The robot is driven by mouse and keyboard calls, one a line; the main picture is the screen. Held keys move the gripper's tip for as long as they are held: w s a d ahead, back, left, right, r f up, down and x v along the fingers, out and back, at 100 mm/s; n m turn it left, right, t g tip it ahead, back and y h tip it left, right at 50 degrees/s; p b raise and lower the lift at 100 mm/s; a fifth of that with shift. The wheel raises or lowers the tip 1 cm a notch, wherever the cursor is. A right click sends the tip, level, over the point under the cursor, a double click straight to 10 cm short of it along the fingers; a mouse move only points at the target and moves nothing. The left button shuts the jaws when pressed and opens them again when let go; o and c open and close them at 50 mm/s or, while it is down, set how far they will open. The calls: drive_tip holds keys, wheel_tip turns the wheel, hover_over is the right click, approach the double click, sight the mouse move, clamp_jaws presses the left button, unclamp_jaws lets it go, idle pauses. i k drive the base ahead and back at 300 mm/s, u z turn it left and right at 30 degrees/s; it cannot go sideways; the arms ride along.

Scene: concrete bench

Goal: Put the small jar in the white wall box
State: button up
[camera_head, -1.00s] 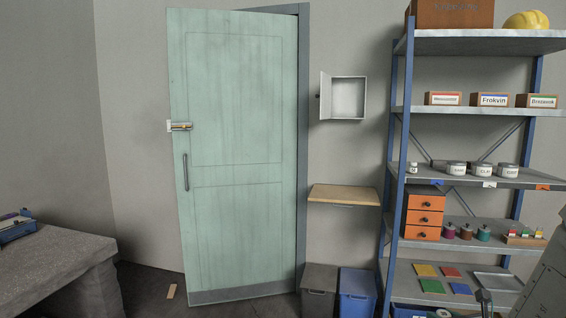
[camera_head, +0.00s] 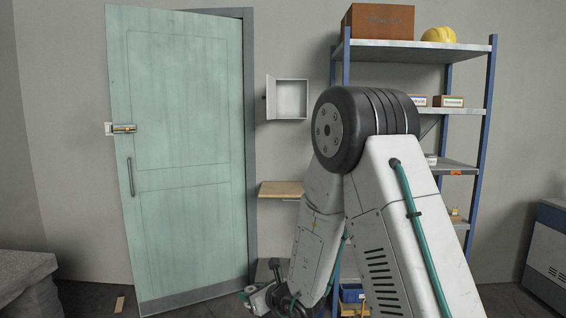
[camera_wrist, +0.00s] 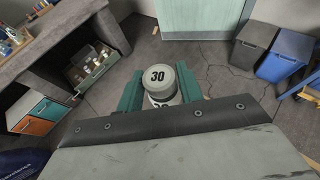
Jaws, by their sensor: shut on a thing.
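A small pale jar (camera_wrist: 159,76) with a grey lid marked 30 shows in the wrist view. My gripper (camera_wrist: 160,90) is shut on it, with a teal finger on each side. In the head view my gripper (camera_head: 268,298) is low, at the bottom centre, right of the door's foot; the jar is hard to make out there. The white wall box (camera_head: 291,99) hangs on the wall right of the door, well above my gripper. Its door is swung open to the left, and the visible inside looks empty.
A small wooden shelf (camera_head: 281,189) juts from the wall below the box. A green door (camera_head: 185,150) stands left. My arm hides much of the metal shelf rack (camera_head: 400,52).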

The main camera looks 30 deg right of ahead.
sight(291, 99)
drive_tip(key=i, duration=2.5)
drive_tip(key=z, duration=0.5)
drive_tip(key=i, duration=0.75)
